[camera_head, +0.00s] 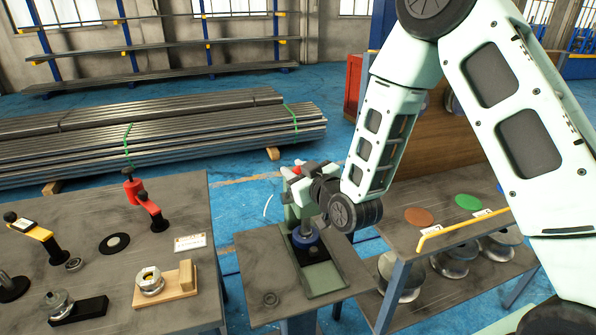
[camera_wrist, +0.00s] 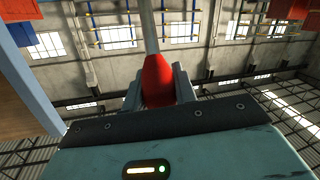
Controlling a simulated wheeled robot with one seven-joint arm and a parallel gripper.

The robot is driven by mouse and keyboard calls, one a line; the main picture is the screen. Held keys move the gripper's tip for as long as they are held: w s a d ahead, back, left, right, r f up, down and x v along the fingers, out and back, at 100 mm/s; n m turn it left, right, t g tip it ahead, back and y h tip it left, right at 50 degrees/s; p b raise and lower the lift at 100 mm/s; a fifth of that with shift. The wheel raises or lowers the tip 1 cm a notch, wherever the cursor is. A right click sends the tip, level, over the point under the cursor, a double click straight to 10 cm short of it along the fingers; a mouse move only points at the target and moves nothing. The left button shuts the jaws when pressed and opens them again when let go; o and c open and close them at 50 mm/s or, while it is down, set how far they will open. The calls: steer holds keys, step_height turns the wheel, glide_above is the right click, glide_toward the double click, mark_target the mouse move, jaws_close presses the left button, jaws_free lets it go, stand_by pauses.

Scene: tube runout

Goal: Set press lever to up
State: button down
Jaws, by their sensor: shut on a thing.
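The press (camera_head: 296,212) stands on a small grey-topped table, with a green body and a blue round part (camera_head: 306,237) above its base. My arm hides much of its upper part. The press lever's red knob (camera_head: 292,172) shows at the fingers, with a paler tip beside it. In the wrist view the red knob (camera_wrist: 157,82) sits between both fingers of my gripper (camera_wrist: 159,88), and a grey rod (camera_wrist: 149,30) runs away from it. My gripper (camera_head: 297,173) is shut on this knob. The lever's exact angle is hard to tell.
A workbench (camera_head: 110,230) on the left carries red and yellow clamp-like tools, a black disc and a wooden block. A shelf table (camera_head: 440,235) on the right holds coloured discs and metal spools. Long tubes (camera_head: 150,130) lie stacked behind. Blue floor shows between them.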

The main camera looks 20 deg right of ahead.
steer(key=w+r+m+g+h+p, duration=0.1)
steer(key=w+g+p, duration=0.7)
steer(key=w, duration=0.8)
steer(key=shift+w+r+m+g+p, duration=0.15)
steer(key=shift+r+m+g+p, duration=0.2)
steer(key=shift+r+g, duration=0.5)
steer(key=c, duration=1.5)
jaws_free()
steer(key=o, duration=0.4)
steer(key=shift+w+f, duration=0.1)
steer(key=shift+w, duration=0.05)
steer(key=b+v, duration=0.6)
steer(key=v, duration=1.1)
steer(key=shift+s+d, duration=0.1)
steer(key=shift+s, duration=0.2)
